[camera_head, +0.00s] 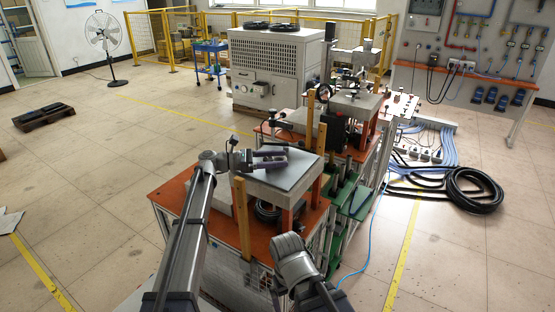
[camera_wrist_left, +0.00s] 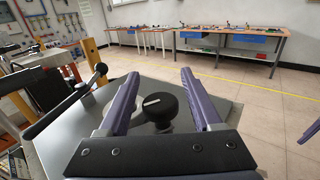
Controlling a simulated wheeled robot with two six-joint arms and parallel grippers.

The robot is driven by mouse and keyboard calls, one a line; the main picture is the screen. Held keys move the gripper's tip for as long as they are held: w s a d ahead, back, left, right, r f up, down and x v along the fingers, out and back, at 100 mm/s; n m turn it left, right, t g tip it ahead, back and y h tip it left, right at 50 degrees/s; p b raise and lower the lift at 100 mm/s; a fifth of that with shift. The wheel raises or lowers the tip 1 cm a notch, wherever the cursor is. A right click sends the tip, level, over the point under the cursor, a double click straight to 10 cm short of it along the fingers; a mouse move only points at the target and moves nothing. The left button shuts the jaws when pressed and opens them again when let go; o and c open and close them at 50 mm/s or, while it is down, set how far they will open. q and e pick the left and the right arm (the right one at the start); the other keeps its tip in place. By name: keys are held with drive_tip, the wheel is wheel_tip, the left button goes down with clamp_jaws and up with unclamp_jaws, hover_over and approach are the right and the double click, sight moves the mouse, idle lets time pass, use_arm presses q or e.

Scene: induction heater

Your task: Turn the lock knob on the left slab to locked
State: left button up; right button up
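The left slab (camera_head: 287,178) is a flat grey plate on posts above an orange-topped bench. My left gripper (camera_head: 285,157) is over it, its purple fingers pointing right. In the left wrist view, a round black knob (camera_wrist_left: 160,104) with a white mark on top sits between the fingers of my left gripper (camera_wrist_left: 158,76). The fingers are apart, with gaps beside the knob. The head view does not show the knob clearly. My right arm is low in the head view; its gripper cannot be made out. A purple strip at the wrist view's right edge may be its finger.
A black ball-ended lever (camera_wrist_left: 98,72) stands left of the fingers in the wrist view. A wooden post (camera_head: 241,215) rises at the slab's near left corner. A second press station (camera_head: 357,104) stands behind.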

use_arm(q)
clamp_jaws()
drive_tip(key=shift+w+m+g, duration=0.1)
drive_tip(key=shift+m+g, duration=0.5)
drive_tip(key=shift+g, duration=0.4)
drive_tip(key=shift+m+g, duration=0.5)
drive_tip(key=shift+g, duration=0.3)
drive_tip(key=shift+s+a+m+g+y, duration=0.1)
drive_tip(key=shift+s+m+g+y, duration=0.2)
drive_tip(key=shift+m+g, duration=0.4)
drive_tip(key=shift+s+m+g+y, duration=0.2)
drive_tip(key=shift+s+m+g, duration=0.2)
drive_tip(key=shift+g, duration=0.5)
drive_tip(key=shift+o, duration=0.7)
unclamp_jaws()
drive_tip(key=shift+v, duration=3.9)
